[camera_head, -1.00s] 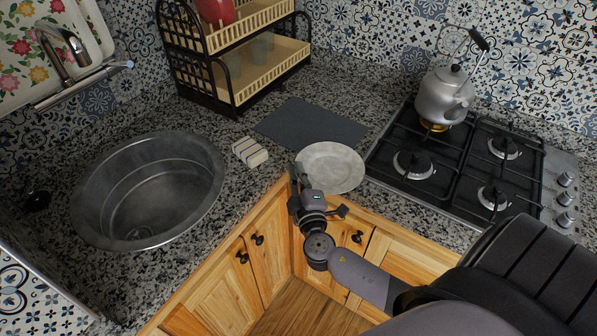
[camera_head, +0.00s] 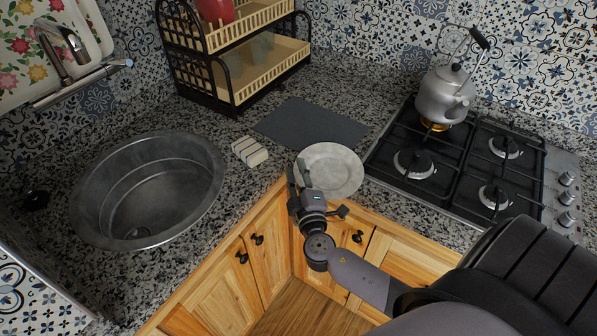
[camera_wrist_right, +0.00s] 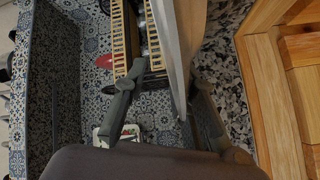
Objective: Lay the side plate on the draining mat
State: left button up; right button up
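The side plate (camera_head: 335,172), pale grey and round, is near the front edge of the counter, just right of the inner corner. The draining mat (camera_head: 311,124), a dark grey rectangle, lies flat behind it with nothing on it. My right gripper (camera_head: 298,172) is at the plate's left front rim. In the right wrist view the plate (camera_wrist_right: 172,35) shows nearly edge-on between the fingers of my right gripper (camera_wrist_right: 168,68). One finger stands clear of the plate and the other is close to its far face; contact there is unclear. My left gripper is not in view.
A striped sponge (camera_head: 249,151) lies left of the mat, by the round sink (camera_head: 148,190). A two-tier dish rack (camera_head: 235,60) stands behind. The gas hob (camera_head: 440,165) with a kettle (camera_head: 445,97) is close on the plate's right.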

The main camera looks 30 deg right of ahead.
jog(key=shift+r+p, duration=0.35)
jog(key=shift+r, duration=0.05)
jog(key=shift+r+p, duration=0.4)
jog(key=shift+p, duration=0.1)
jog(key=shift+s+a+f+b, duration=0.3)
jog(key=shift+s+f+b, duration=0.25)
jog(key=shift+s, duration=0.2)
jog(key=b+v, duration=0.3)
jog(key=v, duration=0.7)
jog(key=shift+s+r, duration=0.2)
jog(key=shift+r, duration=0.05)
jog(key=shift+a, duration=0.1)
